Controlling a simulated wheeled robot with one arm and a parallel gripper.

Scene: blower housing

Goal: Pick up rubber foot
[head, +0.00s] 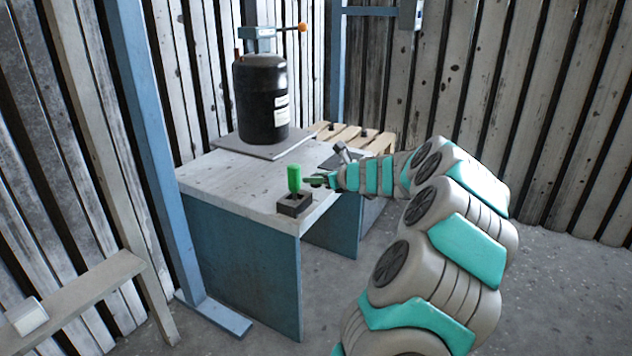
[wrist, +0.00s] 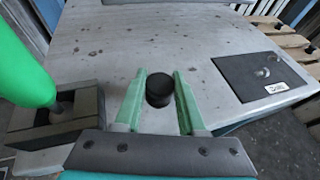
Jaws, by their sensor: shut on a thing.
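The rubber foot (wrist: 159,88) is a short black cylinder between the two green fingertips in the wrist view. My gripper (wrist: 159,92) is shut on it, with the pale worktable (wrist: 110,45) below and behind. Whether the foot touches the tabletop cannot be told. In the head view my gripper (head: 318,181) is low over the front right part of the table (head: 215,172), and the foot cannot be made out clearly there.
A green-handled tool (head: 294,178) stands in a dark block (head: 293,205) just left of my gripper. A black tank (head: 261,98) stands on a grey plate (head: 249,145) at the back. A dark plate (wrist: 262,75) lies right of the foot. A slatted wooden pallet (head: 350,137) is behind.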

